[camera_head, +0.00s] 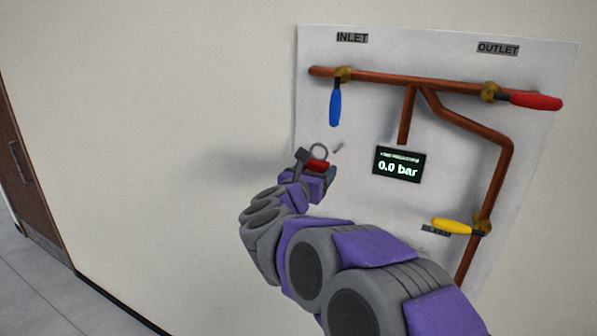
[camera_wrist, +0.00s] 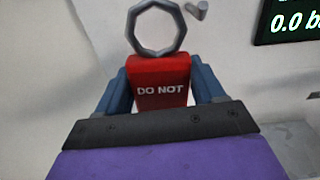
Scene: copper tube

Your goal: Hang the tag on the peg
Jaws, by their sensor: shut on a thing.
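The red tag (camera_wrist: 160,80), lettered "DO NOT", is held upright between the blue fingers of my gripper (camera_wrist: 160,92) in the wrist view. Its grey ring (camera_wrist: 157,27) stands above it, and its lower part is hidden by my gripper. In the head view the tag (camera_head: 317,166) and ring (camera_head: 319,151) show at the end of my arm. The short grey peg (camera_head: 338,147) sticks out of the white panel, just right of the ring. In the wrist view the peg (camera_wrist: 197,10) is up and right of the ring. The ring appears apart from the peg.
The white panel (camera_head: 340,210) carries copper pipes (camera_head: 420,82). A blue handle (camera_head: 335,108) hangs above the peg. A display (camera_head: 399,165) reading 0.0 bar is to the right. Red (camera_head: 535,101) and yellow (camera_head: 452,226) handles are farther right. The wall left is bare.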

